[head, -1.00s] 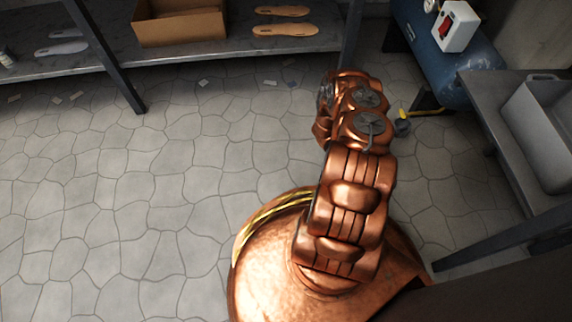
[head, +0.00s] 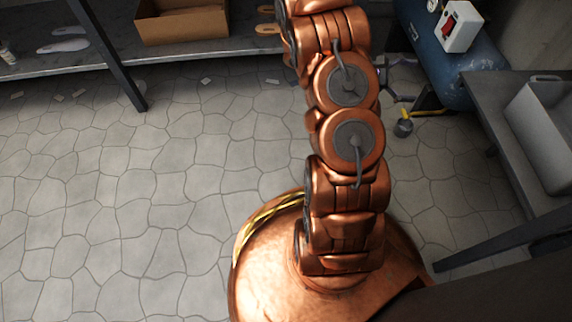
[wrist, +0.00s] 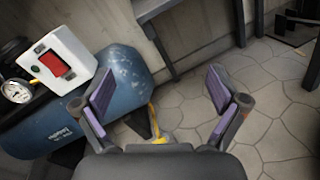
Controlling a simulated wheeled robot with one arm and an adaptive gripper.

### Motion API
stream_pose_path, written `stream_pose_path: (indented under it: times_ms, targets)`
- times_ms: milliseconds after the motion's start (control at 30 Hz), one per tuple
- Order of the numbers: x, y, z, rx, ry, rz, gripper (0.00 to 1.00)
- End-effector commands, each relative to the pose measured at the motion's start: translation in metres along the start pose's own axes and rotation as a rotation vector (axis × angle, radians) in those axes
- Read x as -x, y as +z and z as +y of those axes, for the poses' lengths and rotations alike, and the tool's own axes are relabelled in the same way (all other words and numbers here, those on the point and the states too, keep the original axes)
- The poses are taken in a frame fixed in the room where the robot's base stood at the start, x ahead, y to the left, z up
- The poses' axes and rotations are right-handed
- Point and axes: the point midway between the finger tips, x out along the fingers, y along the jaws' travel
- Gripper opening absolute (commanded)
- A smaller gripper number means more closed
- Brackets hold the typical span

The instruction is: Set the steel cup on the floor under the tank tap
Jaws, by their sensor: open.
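My gripper (wrist: 160,88) is open, with nothing between its fingers in the wrist view. In the head view it (head: 408,80) shows partly beyond my arm, in front of the blue tank (head: 448,50). The tank (wrist: 125,85) lies on its side at the left of the wrist view. The yellow tap (head: 425,112) is low by the tank; yellow also shows in the wrist view (wrist: 153,118), partly hidden by my gripper. A small dark grey rounded thing (head: 403,128) is just below the tap's end. I cannot tell whether it is the steel cup or part of the tap.
A white box with a red switch (head: 461,27) sits on the tank. A metal table with a grey basin (head: 545,125) stands at right. A shelf (head: 200,50) at the back holds a cardboard box (head: 180,25) and soles. The stone floor (head: 150,190) at left is clear.

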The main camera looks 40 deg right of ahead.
Motion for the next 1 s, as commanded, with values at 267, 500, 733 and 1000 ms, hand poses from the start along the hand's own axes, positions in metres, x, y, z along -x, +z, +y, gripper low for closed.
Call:
stream_pose_path:
  times_ms: [267,500,733,1000]
  targets:
    - [0.044,0.054,-0.038,-0.111,-0.17,0.118,0.97]
    - [0.086,0.087,-0.082,-0.183,-0.317,0.247,0.97]
    - [0.132,0.111,-0.127,-0.239,-0.455,0.403,0.97]
    - [0.189,0.137,-0.182,-0.271,-0.613,0.603,0.97]
